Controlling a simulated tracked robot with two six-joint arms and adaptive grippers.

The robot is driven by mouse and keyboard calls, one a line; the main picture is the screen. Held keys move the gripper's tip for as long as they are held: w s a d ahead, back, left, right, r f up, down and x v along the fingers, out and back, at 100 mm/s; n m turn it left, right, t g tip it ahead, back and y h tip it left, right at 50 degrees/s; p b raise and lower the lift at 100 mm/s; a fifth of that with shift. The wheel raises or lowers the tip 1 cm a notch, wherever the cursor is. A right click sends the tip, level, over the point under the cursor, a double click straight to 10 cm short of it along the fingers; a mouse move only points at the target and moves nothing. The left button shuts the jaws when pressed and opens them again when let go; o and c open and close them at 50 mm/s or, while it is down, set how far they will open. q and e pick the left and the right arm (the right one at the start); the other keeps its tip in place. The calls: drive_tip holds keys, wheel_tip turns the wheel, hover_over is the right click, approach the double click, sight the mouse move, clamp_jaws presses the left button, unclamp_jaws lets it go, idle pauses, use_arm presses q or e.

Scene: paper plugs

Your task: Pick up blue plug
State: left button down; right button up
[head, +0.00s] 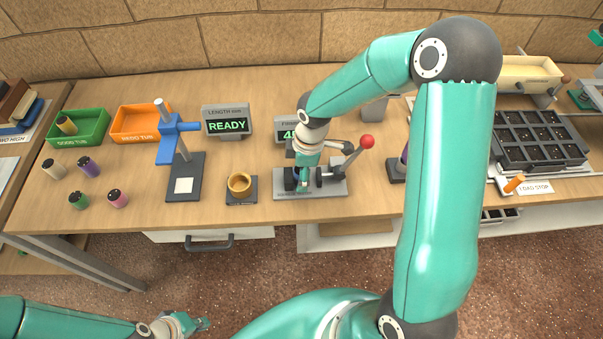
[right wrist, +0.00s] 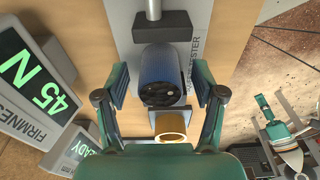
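The blue plug (right wrist: 159,75) sits in the firmness tester (right wrist: 205,30), its dark end with holes towards the right wrist camera. My right gripper (right wrist: 162,82) is open, one finger on each side of the plug, with a visible gap on both sides. In the head view my right gripper (head: 303,182) is down at the tester (head: 330,187) and largely hides the plug. My left gripper (head: 197,324) is away from the table at the bottom left; its finger opening is unclear.
The firmness display (right wrist: 35,75) reads 45 N, and the length display (head: 228,125) reads READY. A gold ring (head: 239,183) stands left of the tester. Several plugs, a green tub (head: 92,138) and an orange tub (head: 120,135) are at left. A dark compartment tray (head: 510,160) is at right.

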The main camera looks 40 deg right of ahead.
drive_tip(key=c, duration=1.1)
drive_tip(key=shift+r, duration=0.1)
drive_tip(key=shift+c, duration=0.2)
